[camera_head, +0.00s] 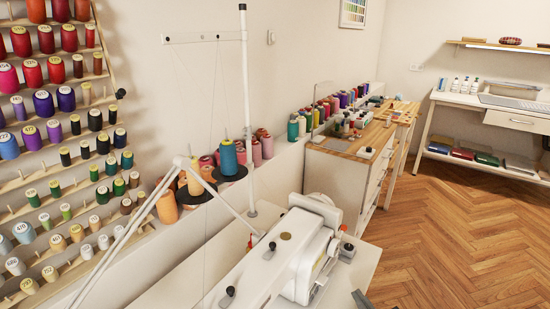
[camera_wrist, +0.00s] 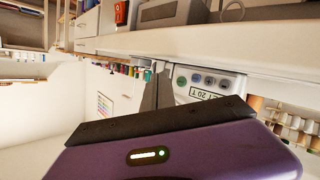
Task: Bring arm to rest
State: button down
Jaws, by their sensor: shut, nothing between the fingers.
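My gripper (camera_wrist: 157,76) shows in the wrist view as two dark fingers close together, above a dark bar and my purple wrist housing. The fingers are shut, with nothing seen between them. They stand beside a grey control panel with round buttons (camera_wrist: 209,82), and I cannot tell how far apart they are. My gripper cannot be made out in the head view.
In the head view, a white sewing machine (camera_head: 300,250) is close in front, with a thread stand and a blue spool (camera_head: 228,158). A spool rack (camera_head: 60,182) fills the left. A wooden-topped cabinet (camera_head: 345,145) stands behind. Open wood floor (camera_head: 450,230) lies right.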

jog(key=s+a+r+m, duration=0.1)
jog(key=s+r+m, duration=0.1)
jog(key=s, duration=1.1)
jog(key=s+r+m+h, duration=0.1)
jog(key=s+r, duration=0.4)
jog(key=s, duration=0.9)
jog(key=s+a+r+m+h, duration=0.1)
jog(key=s+r+m, duration=0.2)
jog(key=s, duration=1.1)
jog(key=shift+s+a+r+p, duration=0.2)
jog(key=shift+a+r+p, duration=0.05)
jog(key=shift+a+p, duration=0.1)
